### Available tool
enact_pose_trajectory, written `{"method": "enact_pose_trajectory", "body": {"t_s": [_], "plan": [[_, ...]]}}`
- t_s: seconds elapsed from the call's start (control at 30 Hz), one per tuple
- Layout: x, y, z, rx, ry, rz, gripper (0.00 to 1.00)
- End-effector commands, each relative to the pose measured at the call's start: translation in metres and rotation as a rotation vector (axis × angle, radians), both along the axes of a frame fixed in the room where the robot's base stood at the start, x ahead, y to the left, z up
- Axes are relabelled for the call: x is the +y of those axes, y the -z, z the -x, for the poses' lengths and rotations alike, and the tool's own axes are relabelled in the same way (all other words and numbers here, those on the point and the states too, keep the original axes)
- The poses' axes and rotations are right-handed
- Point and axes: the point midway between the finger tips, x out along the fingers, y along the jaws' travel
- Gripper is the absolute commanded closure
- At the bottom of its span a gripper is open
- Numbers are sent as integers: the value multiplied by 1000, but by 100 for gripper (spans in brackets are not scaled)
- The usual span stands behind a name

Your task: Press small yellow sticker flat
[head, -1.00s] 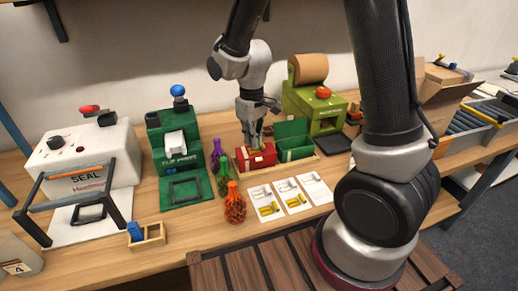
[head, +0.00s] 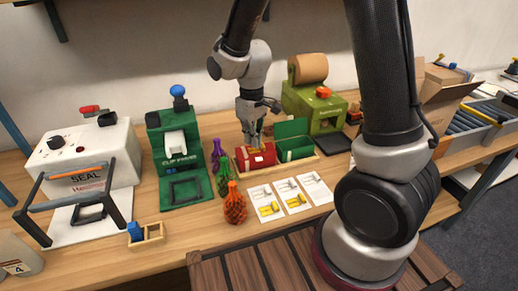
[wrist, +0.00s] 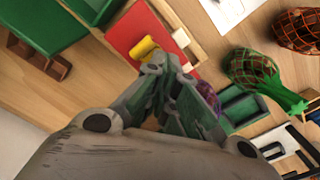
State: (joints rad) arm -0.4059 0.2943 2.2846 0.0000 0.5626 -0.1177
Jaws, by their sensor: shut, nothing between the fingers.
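The red box (head: 264,160) stands on the table beside an open green box. In the wrist view the red surface (wrist: 118,32) carries a small yellow sticker (wrist: 146,47), which looks curved or raised rather than flat. My gripper (wrist: 168,62) is shut and empty, with its fingertips right beside the sticker near the box's edge. Whether they touch it I cannot tell. In the head view my gripper (head: 254,145) points down at the back of the red box.
The green box (head: 295,152) is right of the red one. Several filled net bags, one orange (head: 235,205), stand to the left and front. White cards (head: 265,200) lie in front. A green clip press (head: 178,150) and a sealer (head: 85,155) stand left; an olive dispenser (head: 318,108) is behind.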

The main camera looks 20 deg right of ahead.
Motion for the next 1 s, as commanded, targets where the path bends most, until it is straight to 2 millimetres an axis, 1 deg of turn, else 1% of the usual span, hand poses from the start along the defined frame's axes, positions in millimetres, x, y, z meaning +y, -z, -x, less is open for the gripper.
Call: {"method": "enact_pose_trajectory", "body": {"t_s": [0.27,1.0], "plan": [[0,1,0,0,0,0,100],[0,12,0,0,0,0,100]]}}
